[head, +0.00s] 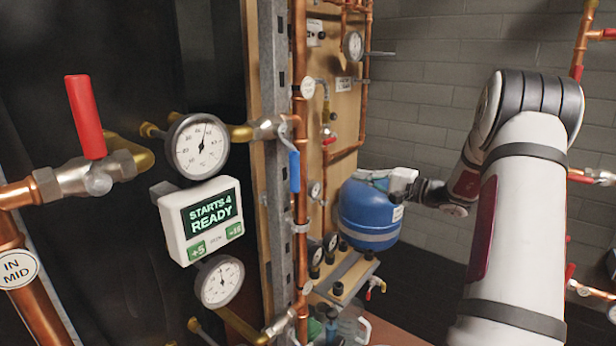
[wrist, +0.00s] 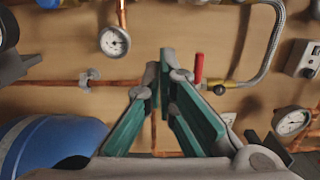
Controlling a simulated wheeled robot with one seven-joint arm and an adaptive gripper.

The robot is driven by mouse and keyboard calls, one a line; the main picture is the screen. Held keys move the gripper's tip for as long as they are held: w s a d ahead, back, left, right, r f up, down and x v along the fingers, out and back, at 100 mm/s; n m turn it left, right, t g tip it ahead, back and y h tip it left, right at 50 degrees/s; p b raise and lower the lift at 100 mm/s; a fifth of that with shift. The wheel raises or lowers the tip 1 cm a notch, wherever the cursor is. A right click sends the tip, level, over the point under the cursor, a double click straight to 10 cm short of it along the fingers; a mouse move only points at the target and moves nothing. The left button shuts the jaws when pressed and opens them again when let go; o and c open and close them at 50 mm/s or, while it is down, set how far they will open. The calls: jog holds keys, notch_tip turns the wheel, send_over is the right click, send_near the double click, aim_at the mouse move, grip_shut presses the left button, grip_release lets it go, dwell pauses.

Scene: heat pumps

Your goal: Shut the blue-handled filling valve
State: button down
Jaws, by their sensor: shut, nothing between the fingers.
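The blue lever handle (head: 294,171) hangs straight down beside the metal strut, below a silver valve body (head: 268,128) on the pipework in the head view. A small blue piece (wrist: 47,3) is cut off at the top left of the wrist view; I cannot tell whether it is the same handle. My gripper (head: 362,176) is to the right of the blue handle and apart from it, overlapping the top of the blue tank in the head view. In the wrist view, the teal fingers of my gripper (wrist: 160,78) are together and empty, facing the wooden board.
A blue tank (head: 367,222) is close below my gripper; it also fills the lower left of the wrist view (wrist: 55,150). A red handle (wrist: 198,68) is just right of the fingertips. Gauges (wrist: 115,41) and copper pipes line the board. A digital display (head: 203,220) is at left.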

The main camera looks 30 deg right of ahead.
jog(key=shift+w+d, duration=0.1)
jog(key=shift+w, duration=0.05)
jog(key=w+a, duration=0.7)
jog(key=w, duration=0.1)
jog(key=shift+w+a+b, duration=0.2)
jog(key=shift+a+b, duration=0.2)
jog(key=shift+b, duration=0.05)
jog(key=shift+s+a+f+m, duration=0.15)
jog(key=shift+a+f+m, duration=0.25)
jog(key=shift+m, duration=0.4)
dwell(0.4)
